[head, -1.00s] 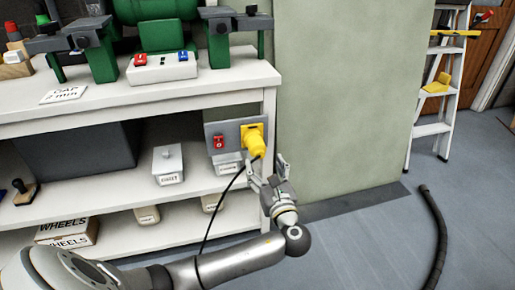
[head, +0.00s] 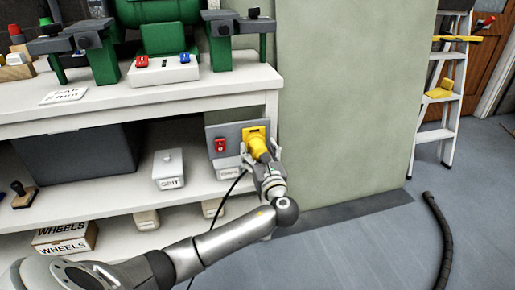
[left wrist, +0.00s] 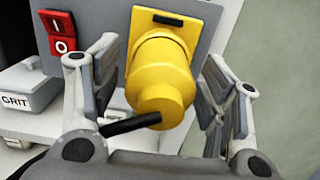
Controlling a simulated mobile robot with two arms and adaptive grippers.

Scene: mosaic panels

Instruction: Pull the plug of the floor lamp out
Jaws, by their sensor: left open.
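The yellow plug (head: 259,147) sits in the socket on a grey panel (head: 228,131) at the bench's right end. It also shows large in the left wrist view (left wrist: 161,82), with its black cord leaving its near end. My left gripper (head: 259,162) is open at the plug. In the left wrist view its two fingers (left wrist: 160,95) stand on either side of the yellow body, with gaps visible. The floor lamp itself is not seen. My right gripper is not in view.
A red switch (head: 220,145) is on the panel left of the plug. The white bench (head: 190,94) holds a green machine, and boxes fill its lower shelf. A pale wall (head: 345,100) stands right. A dark hose (head: 440,235) lies on open floor near a stepladder (head: 443,90).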

